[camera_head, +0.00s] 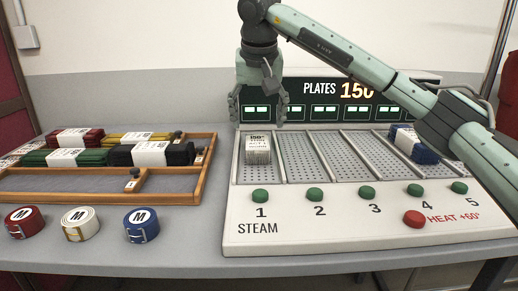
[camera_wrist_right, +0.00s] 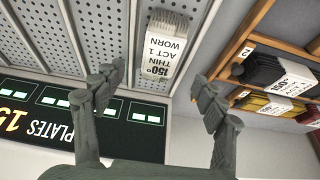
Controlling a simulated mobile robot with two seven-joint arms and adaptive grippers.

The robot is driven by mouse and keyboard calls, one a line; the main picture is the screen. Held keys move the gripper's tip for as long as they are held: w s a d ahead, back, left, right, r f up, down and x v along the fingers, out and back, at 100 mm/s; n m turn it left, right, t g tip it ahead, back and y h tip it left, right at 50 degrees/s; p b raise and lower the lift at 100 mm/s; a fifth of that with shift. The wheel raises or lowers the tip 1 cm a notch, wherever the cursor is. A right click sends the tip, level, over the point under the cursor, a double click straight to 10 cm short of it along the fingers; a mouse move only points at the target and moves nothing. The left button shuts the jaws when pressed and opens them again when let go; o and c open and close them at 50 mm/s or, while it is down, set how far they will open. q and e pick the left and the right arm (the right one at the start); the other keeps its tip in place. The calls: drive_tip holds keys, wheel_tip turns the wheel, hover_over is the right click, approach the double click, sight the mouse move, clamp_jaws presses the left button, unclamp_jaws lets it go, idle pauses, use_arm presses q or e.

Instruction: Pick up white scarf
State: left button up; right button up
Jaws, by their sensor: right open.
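The white scarf (camera_head: 259,150) lies folded in a label band at the back of lane 1 on the steam plates (camera_head: 300,160). Its label, in the right wrist view (camera_wrist_right: 166,48), reads "150° THIN ACT 1 WORN". My right gripper (camera_head: 257,113) hangs above and slightly behind the scarf, fingers spread and pointing down. In the right wrist view its open fingertips (camera_wrist_right: 157,78) stand to either side of the scarf's near end, with nothing between them. My left gripper is not in view.
A blue folded scarf (camera_head: 418,146) lies in the far right lane. A wooden tray (camera_head: 100,183) at left holds red, yellow, green and black scarves. Red (camera_head: 25,222), white (camera_head: 81,223) and blue (camera_head: 141,225) rolls sit in front. The "PLATES 150" display (camera_head: 330,113) stands behind the plates.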

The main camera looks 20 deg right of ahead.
sight(257, 143)
drive_tip(key=x, duration=0.6)
drive_tip(key=shift+f, duration=0.3)
drive_tip(key=shift+c, duration=0.4)
drive_tip(key=c, duration=1.2)
